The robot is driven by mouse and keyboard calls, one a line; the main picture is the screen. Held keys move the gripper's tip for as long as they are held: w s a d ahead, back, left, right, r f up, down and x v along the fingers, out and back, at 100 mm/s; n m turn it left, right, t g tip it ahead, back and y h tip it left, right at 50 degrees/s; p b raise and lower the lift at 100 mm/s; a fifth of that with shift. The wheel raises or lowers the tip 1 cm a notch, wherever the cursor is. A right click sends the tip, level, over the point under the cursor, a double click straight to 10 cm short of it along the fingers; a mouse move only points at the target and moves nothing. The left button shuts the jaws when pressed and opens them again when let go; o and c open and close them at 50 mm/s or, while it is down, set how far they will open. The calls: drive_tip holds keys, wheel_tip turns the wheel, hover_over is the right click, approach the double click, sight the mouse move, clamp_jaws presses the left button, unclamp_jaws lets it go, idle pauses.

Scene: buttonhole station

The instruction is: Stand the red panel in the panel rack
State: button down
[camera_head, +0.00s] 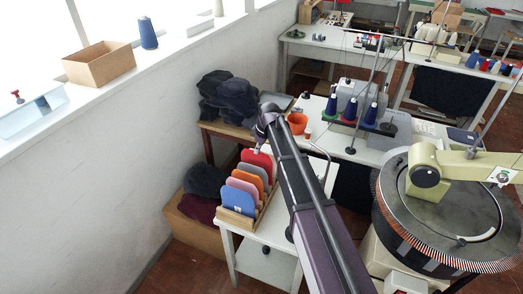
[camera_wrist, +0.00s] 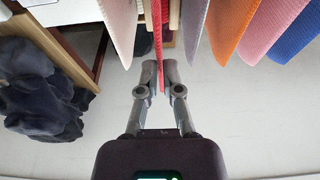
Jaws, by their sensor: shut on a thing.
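The red panel (camera_head: 257,158) stands upright at the far end of the row of panels in the head view, just below my gripper (camera_head: 258,147). In the wrist view the red panel (camera_wrist: 158,45) is a thin edge-on strip, and my gripper (camera_wrist: 160,80) is shut on it. The wooden panel rack (camera_head: 236,219) holds blue, pink, orange and grey panels in the head view. Wooden parts of the rack (camera_wrist: 174,14) show on either side of the red strip. The panel's lower edge is hidden, so I cannot tell whether it rests in a slot.
The rack is on a white table (camera_head: 265,238). Dark cloth (camera_head: 228,97) lies on a wooden stand behind. A round dial machine (camera_head: 440,215) stands at right.

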sight(258, 155)
drive_tip(key=shift+d+b+x, duration=0.2)
drive_tip(key=shift+b+x, duration=0.55)
drive_tip(key=shift+x, duration=0.05)
drive_tip(key=shift+d+b+x, duration=0.15)
drive_tip(key=shift+b+x, duration=0.55)
drive_tip(key=shift+x, duration=0.1)
drive_tip(key=shift+s+f, duration=0.15)
drive_tip(key=c, duration=0.7)
unclamp_jaws()
drive_tip(key=shift+w, duration=0.2)
